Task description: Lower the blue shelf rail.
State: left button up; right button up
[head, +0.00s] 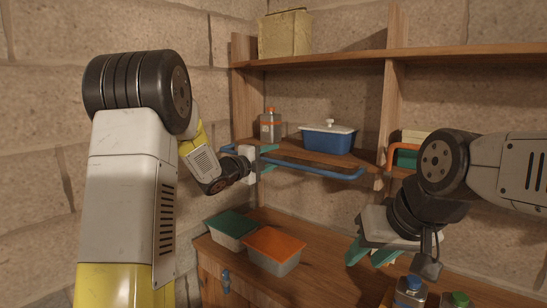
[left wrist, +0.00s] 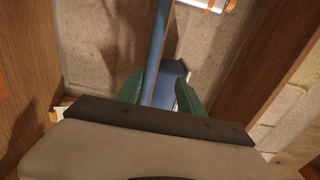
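The blue shelf rail (head: 315,170) runs along the front of the middle shelf (head: 285,151), in front of a blue tub and a bottle. It also shows in the left wrist view (left wrist: 158,50). My left gripper (head: 268,159) is at the rail's left part, with one green finger above it and one below. In the left wrist view the fingers stand apart with the rail between them, and a gap shows beside it. My right gripper (head: 371,254) is open and empty, low at the right, apart from the rail.
A blue tub with a white lid (head: 328,137) and an orange-capped bottle (head: 270,125) stand on the middle shelf. Green-lidded (head: 232,225) and orange-lidded (head: 274,245) tubs stand on the counter below. Bottles (head: 410,289) stand at the lower right. A wooden post (head: 391,90) divides the shelves.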

pick_arm(q)
jog(key=s+a+r, duration=0.3)
jog(key=s+a, duration=0.2)
jog(key=s, duration=0.2)
jog(key=shift+s+a, duration=0.2)
dwell(0.4)
jog(key=s+a+n+y, duration=0.9)
jog(key=n, duration=0.6)
jog(key=s+d+f+n+g, duration=0.2)
jog(key=s+f+n+g, duration=0.2)
jog(key=s, duration=0.8)
jog(key=s+d+f+n+g, duration=0.3)
jog(key=s+f+n+g, duration=0.1)
jog(key=s, duration=0.8)
jog(key=shift+f+n+h, duration=0.3)
jog(key=shift+f+n, duration=0.5)
jog(key=shift+f, duration=0.1)
